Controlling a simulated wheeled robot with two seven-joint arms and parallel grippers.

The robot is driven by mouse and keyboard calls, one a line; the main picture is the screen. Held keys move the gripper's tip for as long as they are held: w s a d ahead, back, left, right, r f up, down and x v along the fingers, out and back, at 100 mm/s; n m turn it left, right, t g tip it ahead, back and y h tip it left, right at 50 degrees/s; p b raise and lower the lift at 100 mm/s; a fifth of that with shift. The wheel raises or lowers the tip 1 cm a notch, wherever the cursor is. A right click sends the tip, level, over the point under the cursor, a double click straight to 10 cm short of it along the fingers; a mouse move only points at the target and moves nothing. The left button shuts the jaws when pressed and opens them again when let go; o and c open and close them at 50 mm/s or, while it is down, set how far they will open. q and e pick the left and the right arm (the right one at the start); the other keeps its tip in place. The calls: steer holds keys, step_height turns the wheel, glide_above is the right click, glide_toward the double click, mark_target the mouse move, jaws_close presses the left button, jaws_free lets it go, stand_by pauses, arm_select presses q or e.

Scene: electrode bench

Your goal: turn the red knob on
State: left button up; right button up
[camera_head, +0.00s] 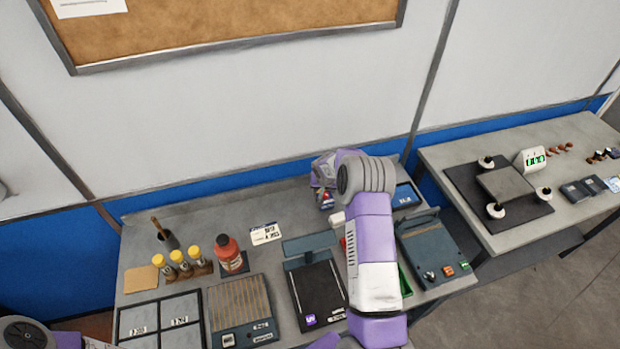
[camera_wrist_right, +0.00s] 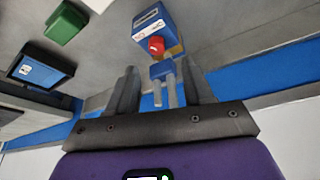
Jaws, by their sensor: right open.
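The red knob (camera_wrist_right: 156,45) is on one face of a small blue box (camera_wrist_right: 152,19), seen in the right wrist view. In the head view a bit of the blue box (camera_head: 326,200) shows near the back of the bench, beside my right arm. My right gripper (camera_wrist_right: 160,66) is open, its two grey fingers apart and pointing toward the box. The knob lies just beyond the fingertips, roughly between them in the picture, and I see nothing held. In the head view my right forearm hides much of this area. My left gripper is not in view.
A blue-screened device (camera_wrist_right: 40,69) and a green box (camera_wrist_right: 64,22) lie left in the wrist view. On the bench are a red bottle (camera_head: 230,253), yellow-capped vials (camera_head: 178,259), a black plate device (camera_head: 318,292) and a grey-green instrument (camera_head: 433,250). A second table (camera_head: 445,155) stands right.

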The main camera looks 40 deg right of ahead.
mark_target(326, 194)
steer(key=shift+w+d, duration=0.1)
steer(key=shift+s+f, duration=0.15)
steer(key=shift+s, duration=0.05)
steer(key=x, duration=0.6)
steer(key=shift+s+d+f, duration=0.1)
steer(key=shift+d+f, duration=0.05)
steer(key=shift+f, duration=0.05)
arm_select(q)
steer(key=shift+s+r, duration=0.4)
